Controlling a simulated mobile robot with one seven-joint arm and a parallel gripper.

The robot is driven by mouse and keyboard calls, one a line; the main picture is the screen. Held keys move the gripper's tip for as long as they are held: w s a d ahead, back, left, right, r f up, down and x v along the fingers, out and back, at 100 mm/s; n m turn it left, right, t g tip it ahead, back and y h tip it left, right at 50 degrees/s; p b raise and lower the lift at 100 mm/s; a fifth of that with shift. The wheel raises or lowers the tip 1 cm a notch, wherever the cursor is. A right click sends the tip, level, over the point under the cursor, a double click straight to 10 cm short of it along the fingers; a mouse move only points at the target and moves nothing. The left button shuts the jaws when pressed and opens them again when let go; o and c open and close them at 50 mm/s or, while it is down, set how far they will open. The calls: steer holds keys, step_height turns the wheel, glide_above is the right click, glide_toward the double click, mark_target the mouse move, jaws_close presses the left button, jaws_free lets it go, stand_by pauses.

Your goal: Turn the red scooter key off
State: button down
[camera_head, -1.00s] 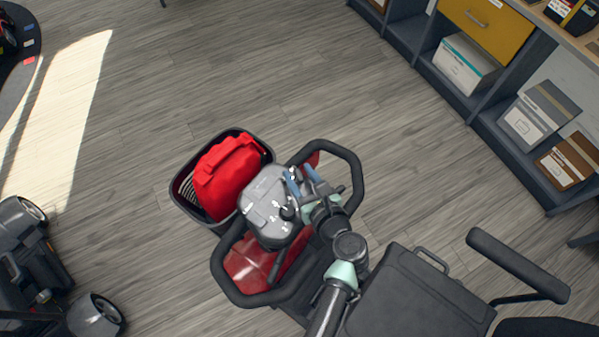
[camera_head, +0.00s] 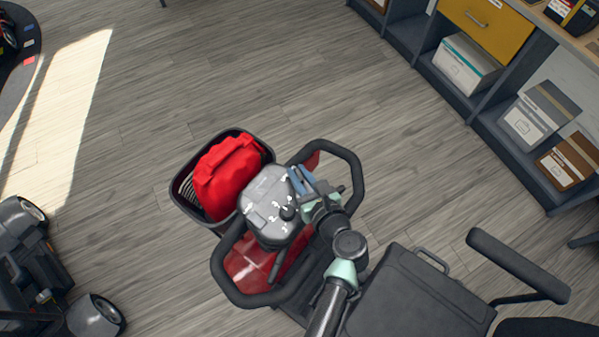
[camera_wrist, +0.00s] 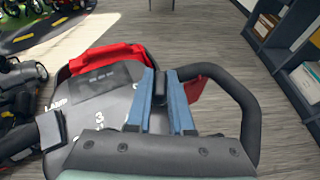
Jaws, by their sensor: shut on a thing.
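The red scooter (camera_head: 246,266) stands in the middle of the head view, with black loop handlebars and a grey control console (camera_head: 262,196). The console has white number markings and a black knob (camera_head: 288,213). My gripper (camera_head: 299,181) is at the right side of the console, its blue fingers close together. In the wrist view my gripper (camera_wrist: 161,85) has its fingers on both sides of a small dark piece, the key (camera_wrist: 161,77). The key is mostly hidden between the fingers, so its angle cannot be told.
A basket (camera_head: 184,205) with a red bag (camera_head: 226,176) is fixed at the scooter's front. Another scooter (camera_head: 40,270) stands at the left. Shelves (camera_head: 487,112) line the upper right. The floor between is clear.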

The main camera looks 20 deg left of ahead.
steer(key=shift+n+g, duration=0.3)
steer(key=n+g+y+b, duration=0.2)
steer(key=n, duration=0.1)
steer(key=n+g+y+b, duration=0.1)
steer(key=n+g+b, duration=0.1)
steer(key=n+g, duration=0.1)
steer(key=shift+w+f+y, duration=0.15)
steer(key=shift+y, duration=0.25)
steer(key=n+g+b, duration=0.3)
steer(key=shift+n+g+y, duration=0.3)
steer(key=shift+n, duration=0.1)
steer(key=shift+n+g+b, duration=1.2)
steer(key=shift+b, duration=0.2)
steer(key=c, duration=0.8)
jaws_free()
steer(key=b+v, duration=0.1)
steer(key=v, duration=1.2)
steer(key=shift+r, duration=0.25)
